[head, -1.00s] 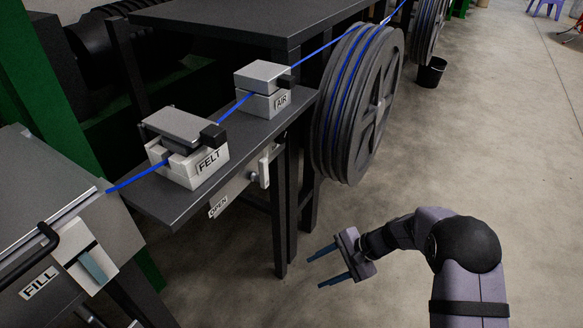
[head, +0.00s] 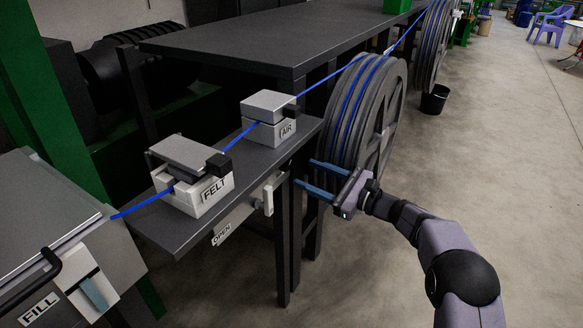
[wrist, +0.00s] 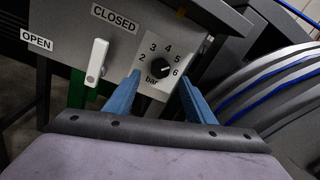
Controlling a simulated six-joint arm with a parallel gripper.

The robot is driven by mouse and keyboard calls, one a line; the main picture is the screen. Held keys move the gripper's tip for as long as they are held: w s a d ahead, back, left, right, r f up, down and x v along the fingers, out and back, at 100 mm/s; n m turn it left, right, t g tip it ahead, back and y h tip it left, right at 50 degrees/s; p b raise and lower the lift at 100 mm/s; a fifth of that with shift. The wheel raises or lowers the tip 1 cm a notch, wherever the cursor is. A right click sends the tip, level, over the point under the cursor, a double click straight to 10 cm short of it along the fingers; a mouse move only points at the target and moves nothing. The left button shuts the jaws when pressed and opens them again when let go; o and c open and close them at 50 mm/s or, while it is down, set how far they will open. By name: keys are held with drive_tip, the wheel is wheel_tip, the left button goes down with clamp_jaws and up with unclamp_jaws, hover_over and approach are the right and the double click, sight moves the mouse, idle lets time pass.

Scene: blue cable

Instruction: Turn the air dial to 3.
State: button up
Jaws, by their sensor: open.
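The air dial (wrist: 160,71) is a round black knob on a light plate in the wrist view. Numbers 2 to 6 and the word "bar" surround it, and its pale mark seems to point toward 6. My gripper (wrist: 159,78) is open and empty, with one blue finger on each side of the dial in the picture. Whether the fingers touch it I cannot tell. In the head view my gripper (head: 305,173) is beside the right end of the shelf, pointing left. The dial face cannot be made out there.
A white lever (wrist: 97,61) stands left of the dial, between OPEN and CLOSED labels. A large cable reel (head: 362,115) stands close behind my gripper. The AIR box (head: 270,120) and FELT box (head: 193,177) sit on the shelf with the blue cable running through.

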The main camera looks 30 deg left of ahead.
sight(288, 166)
drive_tip(key=shift+w+a+p, duration=0.15)
drive_tip(key=shift+a+p, duration=0.05)
drive_tip(key=shift+a, duration=1.5)
drive_tip(key=shift+w+a+p, duration=0.1)
drive_tip(key=shift+a+p, duration=0.05)
drive_tip(key=shift+a, duration=1.5)
drive_tip(key=shift+c, duration=0.3)
drive_tip(key=c, duration=1)
